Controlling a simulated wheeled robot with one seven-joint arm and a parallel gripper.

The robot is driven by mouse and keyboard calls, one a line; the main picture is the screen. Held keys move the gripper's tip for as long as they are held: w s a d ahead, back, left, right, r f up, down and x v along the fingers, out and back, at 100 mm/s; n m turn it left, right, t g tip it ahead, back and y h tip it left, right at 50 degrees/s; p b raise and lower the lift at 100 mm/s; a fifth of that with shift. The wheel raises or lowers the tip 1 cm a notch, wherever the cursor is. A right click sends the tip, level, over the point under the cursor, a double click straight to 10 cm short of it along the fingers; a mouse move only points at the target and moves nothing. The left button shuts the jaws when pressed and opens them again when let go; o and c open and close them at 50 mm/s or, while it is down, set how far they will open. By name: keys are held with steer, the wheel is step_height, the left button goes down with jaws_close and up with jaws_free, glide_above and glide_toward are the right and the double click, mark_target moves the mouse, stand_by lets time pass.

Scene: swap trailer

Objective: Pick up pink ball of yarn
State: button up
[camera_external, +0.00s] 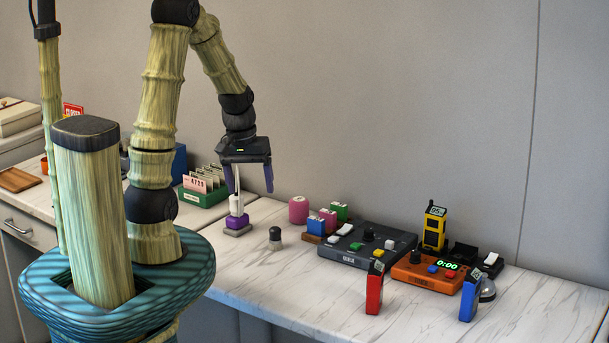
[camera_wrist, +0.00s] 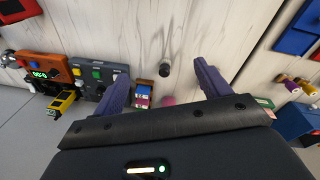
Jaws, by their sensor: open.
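The pink ball of yarn (camera_external: 299,209) sits on the marble counter near the wall, left of the small colored blocks. In the wrist view a pink patch, likely the yarn (camera_wrist: 169,101), shows at the edge of my gripper's body, which hides most of it. My gripper (camera_external: 253,186) points down with its purple fingers apart and nothing between them. It hangs above the counter, left of the yarn and higher than it. In the wrist view the gripper's fingers (camera_wrist: 161,78) are spread wide.
A white and purple bottle-like item (camera_external: 237,214) stands below my gripper. A small dark-topped knob (camera_external: 275,237) stands in front of the yarn. Right of it are a grey control panel (camera_external: 362,247) and an orange timer box (camera_external: 425,272). A green card holder (camera_external: 204,188) stands left.

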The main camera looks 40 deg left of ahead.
steer(key=w+a+f+n+g+h+b, duration=0.1)
steer(key=w+a+f+n+h, duration=0.3)
steer(key=w+n, duration=0.4)
steer(key=n+t+h+b, duration=0.2)
steer(key=n+t+h, duration=0.3)
steer(key=n+h, duration=0.45)
glide_toward(294, 198)
steer(key=shift+s+r+n+y, duration=0.25)
steer(key=shift+r+n+y, duration=0.35)
steer(key=shift+y, duration=0.15)
steer(key=x, duration=0.7)
steer(key=shift+p, duration=0.3)
steer(key=shift+a+r, duration=0.1)
